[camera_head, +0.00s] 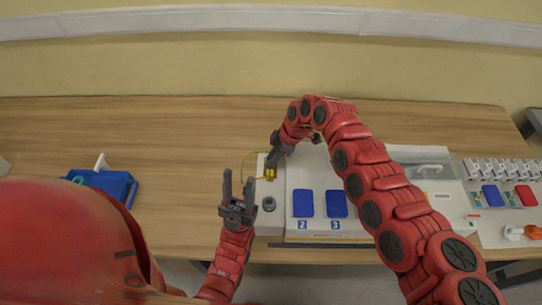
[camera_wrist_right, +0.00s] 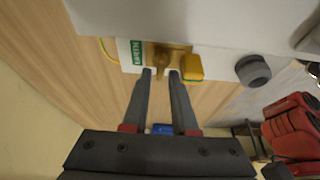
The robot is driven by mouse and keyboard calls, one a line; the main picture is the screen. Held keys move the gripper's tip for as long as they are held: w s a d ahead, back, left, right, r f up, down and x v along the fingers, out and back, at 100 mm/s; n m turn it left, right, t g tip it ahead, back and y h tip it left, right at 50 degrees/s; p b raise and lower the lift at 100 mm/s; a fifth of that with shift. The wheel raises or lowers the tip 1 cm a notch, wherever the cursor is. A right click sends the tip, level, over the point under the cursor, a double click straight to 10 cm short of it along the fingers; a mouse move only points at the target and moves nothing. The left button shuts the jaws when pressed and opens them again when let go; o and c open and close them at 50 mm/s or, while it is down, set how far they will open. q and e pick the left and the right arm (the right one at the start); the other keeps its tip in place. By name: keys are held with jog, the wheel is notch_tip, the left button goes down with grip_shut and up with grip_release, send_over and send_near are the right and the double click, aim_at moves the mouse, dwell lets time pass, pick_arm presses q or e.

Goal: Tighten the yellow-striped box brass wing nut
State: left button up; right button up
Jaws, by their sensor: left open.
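The brass wing nut (camera_wrist_right: 161,60) sits on a brass plate on the side of the white box (camera_head: 270,222), beside a green label reading EARTH (camera_wrist_right: 137,53) and a yellow block (camera_wrist_right: 193,68). In the head view the brass and yellow parts (camera_head: 270,174) are small, and the nut cannot be made out. My right gripper (camera_wrist_right: 160,73) is open, its fingertips on either side of the nut's near end; I cannot tell whether they touch it. It also shows in the head view (camera_head: 272,160). My left gripper (camera_head: 238,183) is open and empty, left of the box.
A grey knob (camera_head: 268,204) stands near the nut. Blue covers (camera_head: 303,203) marked 2 and 3 lie on the white panel. A thin yellow wire (camera_wrist_right: 107,50) runs by the label. A blue tray (camera_head: 116,184) stands at left; sockets (camera_head: 500,170) at right. The table's back left is clear.

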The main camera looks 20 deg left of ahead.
jog(key=shift+a+f, duration=0.15)
jog(key=shift+f, duration=0.3)
jog(key=shift+c, duration=0.3)
grip_shut()
jog(key=shift+r, duration=0.1)
